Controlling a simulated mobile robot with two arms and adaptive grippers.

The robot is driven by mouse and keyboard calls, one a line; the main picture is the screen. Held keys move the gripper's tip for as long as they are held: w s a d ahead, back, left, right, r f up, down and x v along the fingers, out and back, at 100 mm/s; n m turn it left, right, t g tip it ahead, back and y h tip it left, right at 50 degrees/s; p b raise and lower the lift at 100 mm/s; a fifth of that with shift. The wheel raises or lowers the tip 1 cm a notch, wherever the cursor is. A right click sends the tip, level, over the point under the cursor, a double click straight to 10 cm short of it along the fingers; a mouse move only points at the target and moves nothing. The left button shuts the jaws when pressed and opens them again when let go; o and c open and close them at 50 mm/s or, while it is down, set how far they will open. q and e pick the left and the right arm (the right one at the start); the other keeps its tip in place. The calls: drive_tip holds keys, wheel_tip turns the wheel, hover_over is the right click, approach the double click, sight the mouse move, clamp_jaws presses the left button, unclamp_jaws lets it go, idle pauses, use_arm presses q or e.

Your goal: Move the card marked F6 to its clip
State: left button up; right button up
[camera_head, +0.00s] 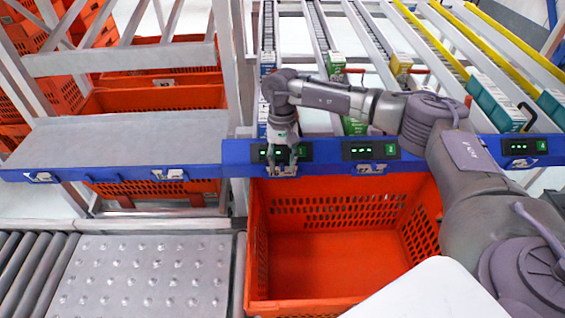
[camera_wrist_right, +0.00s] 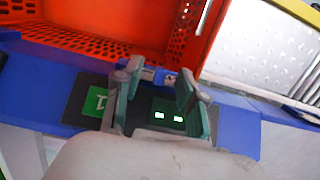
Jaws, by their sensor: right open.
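My right gripper (camera_head: 284,160) is open in the head view, low over the front of the blue rail (camera_head: 215,160). Its fingertips are at a small clip (camera_head: 282,171). In the right wrist view the open gripper (camera_wrist_right: 157,82) has its two fingers apart, with small pale card or clip parts (camera_wrist_right: 148,74) beyond and between the tips. Other clips with small pale cards sit along the rail: one to the right (camera_head: 371,168), one to the left (camera_head: 173,174) and one at far left (camera_head: 41,177). The card markings are too small to read, so I cannot tell which is F6. My left gripper is not in view.
An orange tote (camera_head: 340,245) stands open and empty below the rail. Lit displays (camera_head: 372,150) are set in the rail. Flow lanes with boxes (camera_head: 490,102) lie behind it. A grey shelf (camera_head: 120,138) is at left, above a roller conveyor (camera_head: 32,272).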

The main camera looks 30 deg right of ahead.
wheel_tip(320, 180, up, 8)
drive_tip(key=w, duration=0.1)
drive_tip(key=shift+d+f, duration=0.2)
idle(0.6)
